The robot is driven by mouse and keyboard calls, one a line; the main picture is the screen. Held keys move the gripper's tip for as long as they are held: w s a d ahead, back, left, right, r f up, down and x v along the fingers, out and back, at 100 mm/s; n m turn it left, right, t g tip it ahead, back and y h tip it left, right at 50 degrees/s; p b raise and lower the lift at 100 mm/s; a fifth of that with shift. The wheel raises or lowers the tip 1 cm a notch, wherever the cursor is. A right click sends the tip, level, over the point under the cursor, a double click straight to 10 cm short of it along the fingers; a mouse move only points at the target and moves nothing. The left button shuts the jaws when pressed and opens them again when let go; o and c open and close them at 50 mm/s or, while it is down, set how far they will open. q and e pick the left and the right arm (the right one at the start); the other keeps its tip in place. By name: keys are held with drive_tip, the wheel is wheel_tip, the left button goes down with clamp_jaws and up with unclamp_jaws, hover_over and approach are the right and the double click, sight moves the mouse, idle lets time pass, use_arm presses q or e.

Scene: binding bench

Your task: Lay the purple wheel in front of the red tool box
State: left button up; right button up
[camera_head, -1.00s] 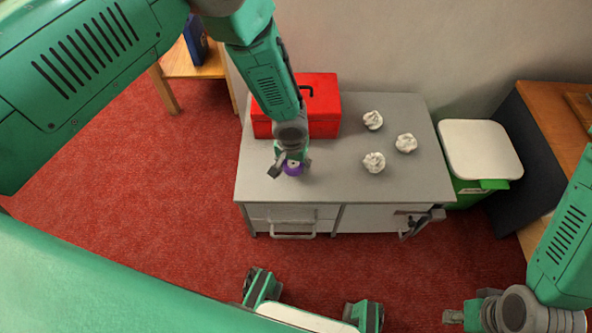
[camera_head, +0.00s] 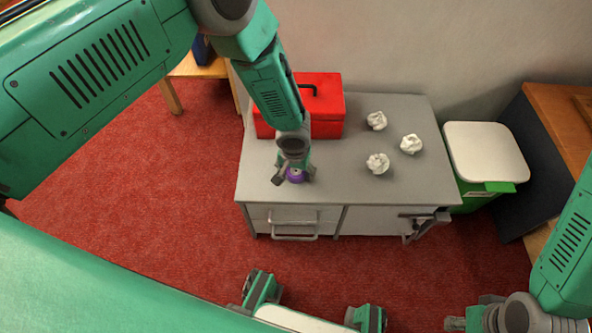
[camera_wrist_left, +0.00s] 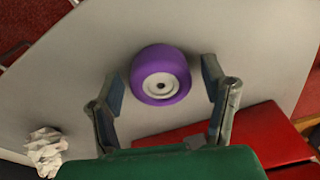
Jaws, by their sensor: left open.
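The purple wheel (camera_head: 296,175) lies on the grey cabinet top in front of the red tool box (camera_head: 327,117). In the left wrist view the purple wheel (camera_wrist_left: 160,75) shows its pale hub, and the red tool box (camera_wrist_left: 245,135) is at the lower right. My left gripper (camera_head: 294,178) is over the wheel. In the left wrist view my left gripper (camera_wrist_left: 160,85) is open, with its fingers on either side of the wheel and gaps between them and it. My right gripper (camera_head: 460,322) is low at the right, away from the cabinet; its jaws are unclear.
Several things stand around: crumpled white papers (camera_head: 377,163) on the right of the grey cabinet (camera_head: 350,190), a green bin with a white lid (camera_head: 485,150) beside it, and a wooden desk (camera_head: 560,115) at far right. The cabinet's front right top is clear.

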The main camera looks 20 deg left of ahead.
sight(295, 175)
use_arm(q)
wheel_tip(295, 175, up, 12)
drive_tip(key=s+p, duration=0.1)
drive_tip(key=p, duration=0.4)
drive_tip(key=shift+s, duration=0.2)
drive_tip(key=shift+r, duration=0.1)
drive_tip(key=s+a+f+g+h, duration=0.1)
drive_tip(key=s+a+f, duration=0.1)
drive_tip(key=s, duration=0.5)
drive_tip(key=s+a+f+g+h, duration=0.1)
drive_tip(key=s+a, duration=0.1)
drive_tip(key=s, duration=0.5)
drive_tip(key=s+a+r+t+y, duration=0.1)
drive_tip(key=s+a+r, duration=0.1)
drive_tip(key=s+a, duration=0.8)
drive_tip(key=s, duration=0.3)
drive_tip(key=shift+r+m+y, duration=0.35)
drive_tip(key=shift+m+y, duration=0.05)
drive_tip(key=shift+d, duration=0.1)
wheel_tip(295, 175, up, 10)
drive_tip(key=p, duration=1)
drive_tip(key=shift+w+r, duration=0.15)
drive_tip(key=shift+r, duration=0.1)
